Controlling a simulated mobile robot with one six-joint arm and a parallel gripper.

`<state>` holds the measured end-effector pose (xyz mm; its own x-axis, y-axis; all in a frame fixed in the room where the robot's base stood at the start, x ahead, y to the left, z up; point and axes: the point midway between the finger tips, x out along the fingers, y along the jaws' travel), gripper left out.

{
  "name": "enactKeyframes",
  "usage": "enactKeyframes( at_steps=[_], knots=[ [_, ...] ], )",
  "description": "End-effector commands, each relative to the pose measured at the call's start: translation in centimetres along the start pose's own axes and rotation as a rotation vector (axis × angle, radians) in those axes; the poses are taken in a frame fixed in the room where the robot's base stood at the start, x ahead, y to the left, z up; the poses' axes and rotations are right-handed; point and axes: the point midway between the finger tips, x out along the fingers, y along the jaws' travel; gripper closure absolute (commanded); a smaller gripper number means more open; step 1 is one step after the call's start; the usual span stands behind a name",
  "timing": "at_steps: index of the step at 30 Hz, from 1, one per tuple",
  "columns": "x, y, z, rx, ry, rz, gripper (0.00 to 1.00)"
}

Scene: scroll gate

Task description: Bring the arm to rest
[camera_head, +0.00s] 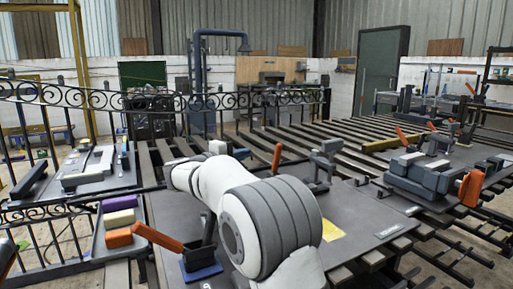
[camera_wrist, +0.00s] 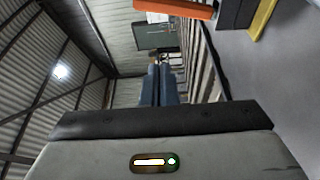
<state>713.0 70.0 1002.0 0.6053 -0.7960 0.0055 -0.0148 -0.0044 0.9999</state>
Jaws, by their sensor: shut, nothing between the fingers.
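My gripper (camera_wrist: 156,86) shows in the wrist view as two dark blue-grey fingers side by side, pressed together with nothing between them. They point away into open room, and no object touches them. In the head view my white arm with its grey ribbed joint fills the lower middle. It is bent above the dark worktable (camera_head: 352,240), and its gripper cannot be made out there. The wrist view appears turned on its side, with the roof at left and the table surface at right.
A blue-based clamp with an orange handle (camera_head: 158,238) stands just left of my arm. A grey clamp (camera_head: 322,160) is behind it, and a blue-grey vise (camera_head: 425,178) at right. A tray with orange and purple blocks (camera_head: 119,238) is at left. A black scrolled gate (camera_head: 60,95) stands behind.

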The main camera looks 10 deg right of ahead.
Motion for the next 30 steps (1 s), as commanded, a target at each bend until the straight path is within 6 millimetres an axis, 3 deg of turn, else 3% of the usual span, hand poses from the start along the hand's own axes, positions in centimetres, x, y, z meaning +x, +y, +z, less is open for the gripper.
enactKeyframes(
  at_steps=[7, 16, 19, 22, 25, 30],
  knots=[
    [-1.8, 0.0, 0.0, 0.001, 0.000, 0.001, 1.00],
    [-1.7, 0.1, 0.2, 0.002, -0.002, -0.002, 1.00],
    [-1.1, 0.8, 1.6, -0.001, -0.019, -0.047, 1.00],
    [-0.2, 1.9, 5.3, -0.002, -0.057, -0.166, 1.00],
    [0.1, 2.7, 11.0, 0.008, -0.110, -0.354, 1.00],
    [-2.3, 2.9, 20.9, 0.082, -0.193, -0.695, 1.00]
  ],
)
